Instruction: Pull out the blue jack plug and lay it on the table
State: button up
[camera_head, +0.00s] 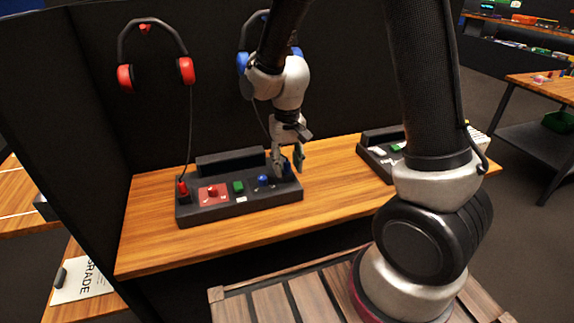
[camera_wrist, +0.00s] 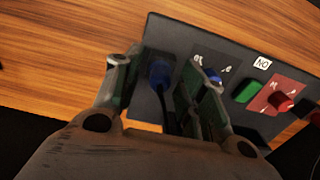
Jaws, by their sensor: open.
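The blue jack plug (camera_wrist: 159,72) stands at one end of the dark control panel (camera_wrist: 158,26) in the wrist view, with a dark cable running from it. In the head view the plug (camera_head: 287,164) is mostly hidden by my gripper (camera_head: 287,168) at the panel's right end. My gripper is open; in the wrist view its two fingers (camera_wrist: 162,72) lie on either side of the plug, with visible gaps. I cannot tell how deep the fingertips reach around it. The wooden table (camera_head: 150,240) bears the panel.
Red headphones (camera_head: 185,70) and blue headphones (camera_head: 243,62) hang behind. A second panel (camera_head: 374,150) stands right. Bare table lies between the panels.

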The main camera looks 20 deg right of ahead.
aim_at(287, 158)
dwell(0.6)
grip_shut()
jog(key=shift+r, duration=0.1)
jog(key=shift+r, duration=2.95)
